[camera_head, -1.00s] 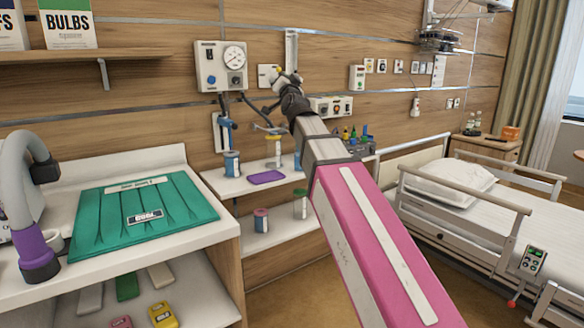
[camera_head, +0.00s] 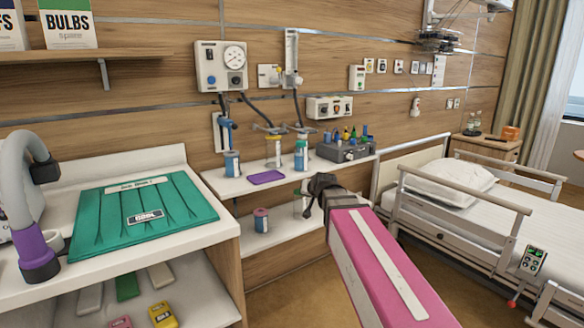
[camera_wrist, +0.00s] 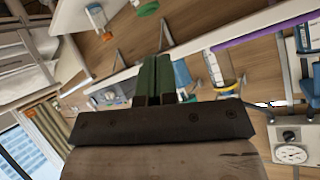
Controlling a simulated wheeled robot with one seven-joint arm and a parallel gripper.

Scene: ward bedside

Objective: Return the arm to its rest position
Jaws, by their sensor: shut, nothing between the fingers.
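My arm (camera_head: 385,265), pink with a white stripe, reaches up from the bottom right of the head view. Its dark wrist end (camera_head: 322,188) is in front of the wall shelves, left of the bed. My gripper (camera_wrist: 157,60) shows in the wrist view as two dark green fingers side by side, shut with nothing between them. The fingertips are hard to make out in the head view.
The bed (camera_head: 520,220) stands on the right. The upper wall shelf (camera_head: 225,183) holds bottles, a purple tray (camera_head: 266,177) and a grey box (camera_head: 343,151). A counter with a green mat (camera_head: 100,215) is on the left. Open floor lies below my wrist.

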